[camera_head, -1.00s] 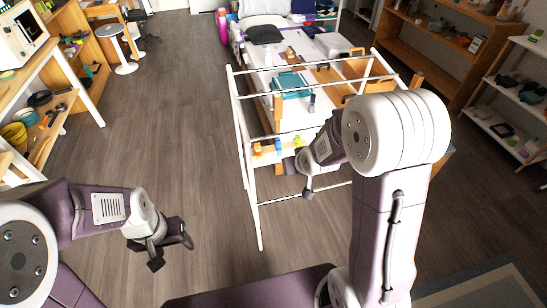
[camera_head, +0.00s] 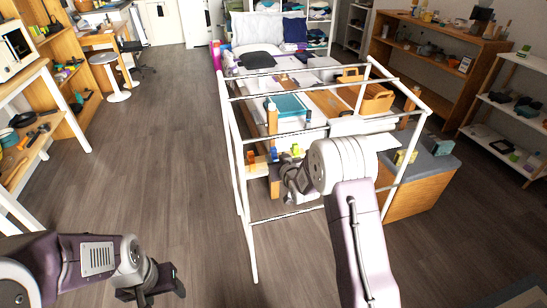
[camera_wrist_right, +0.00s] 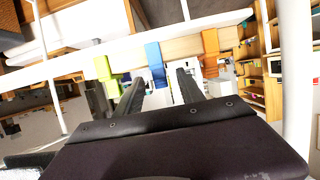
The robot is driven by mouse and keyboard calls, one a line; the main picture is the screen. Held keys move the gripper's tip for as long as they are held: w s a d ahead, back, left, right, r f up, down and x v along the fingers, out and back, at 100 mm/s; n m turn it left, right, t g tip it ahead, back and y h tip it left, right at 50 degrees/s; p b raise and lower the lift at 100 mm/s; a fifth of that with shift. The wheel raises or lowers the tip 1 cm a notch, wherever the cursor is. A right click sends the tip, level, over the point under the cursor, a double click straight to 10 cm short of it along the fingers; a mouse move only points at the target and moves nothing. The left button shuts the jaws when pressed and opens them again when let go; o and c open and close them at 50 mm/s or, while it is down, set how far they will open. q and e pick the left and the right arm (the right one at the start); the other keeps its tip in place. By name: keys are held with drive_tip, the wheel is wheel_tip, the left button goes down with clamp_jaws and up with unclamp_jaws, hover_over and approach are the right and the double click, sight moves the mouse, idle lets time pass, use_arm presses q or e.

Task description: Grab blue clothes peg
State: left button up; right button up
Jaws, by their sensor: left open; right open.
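My right gripper (camera_wrist_right: 158,84) is open and empty. Its two dark fingers point at the blue peg, which shows in the gap between them; I cannot tell the exact distance. In the head view the blue peg (camera_head: 275,157) is small, beside my right gripper (camera_head: 283,172), which is partly hidden by its own arm. My left gripper (camera_head: 160,284) is open and empty at the lower left, far from the pegs.
The white drying rack (camera_head: 238,165) surrounds my right gripper with thin bars and posts. Shelves stand on both sides. The floor (camera_head: 165,150) left of the rack is clear.

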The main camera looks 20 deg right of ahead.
sight(274, 149)
drive_tip(key=x, duration=0.5)
drive_tip(key=shift+w+r+b, duration=0.2)
drive_tip(key=shift+r+b, duration=0.05)
drive_tip(key=shift+b, duration=0.1)
drive_tip(key=shift+r, duration=0.1)
clamp_jaws()
drive_tip(key=shift+s, duration=0.1)
drive_tip(key=r, duration=0.2)
drive_tip(key=r+p, duration=0.1)
drive_tip(key=shift+s+r, duration=0.3)
drive_tip(key=shift+r, duration=0.05)
drive_tip(key=s+b, duration=0.2)
drive_tip(key=s, duration=1.5)
drive_tip(key=shift+s+d, duration=0.2)
drive_tip(key=shift+d, duration=0.15)
